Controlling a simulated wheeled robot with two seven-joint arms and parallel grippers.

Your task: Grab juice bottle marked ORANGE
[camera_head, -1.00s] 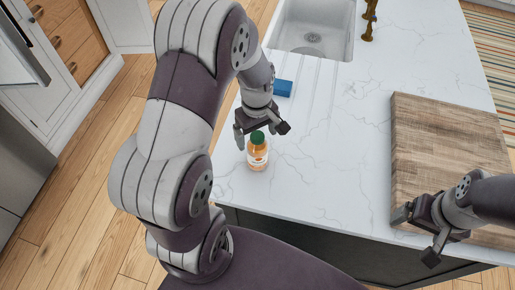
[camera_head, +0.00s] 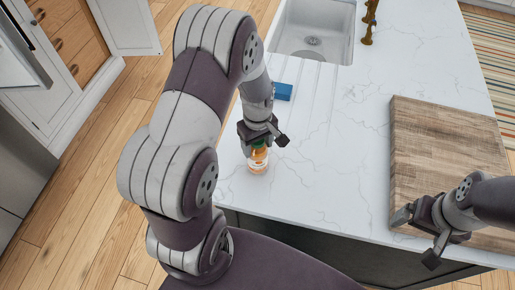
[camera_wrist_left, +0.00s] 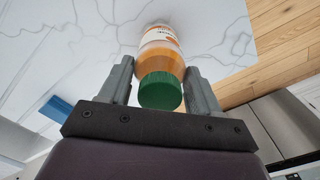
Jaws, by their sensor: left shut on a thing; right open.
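The orange juice bottle (camera_head: 258,161), with a green cap and a white and orange label, stands upright on the white counter near its front left edge. My left gripper (camera_head: 262,144) is above it, shut on its upper part. In the left wrist view the bottle (camera_wrist_left: 160,52) lies between the two fingers (camera_wrist_left: 160,88), its green cap toward the palm. The label's wording is too small to read. My right gripper (camera_head: 419,231) is open and empty over the front of the wooden board.
A wooden cutting board (camera_head: 440,145) lies on the right of the counter (camera_head: 320,170). A blue sponge-like block (camera_head: 283,91) lies behind the bottle. A sink (camera_head: 313,30) and brass tap (camera_head: 369,22) are at the back. The counter's middle is clear.

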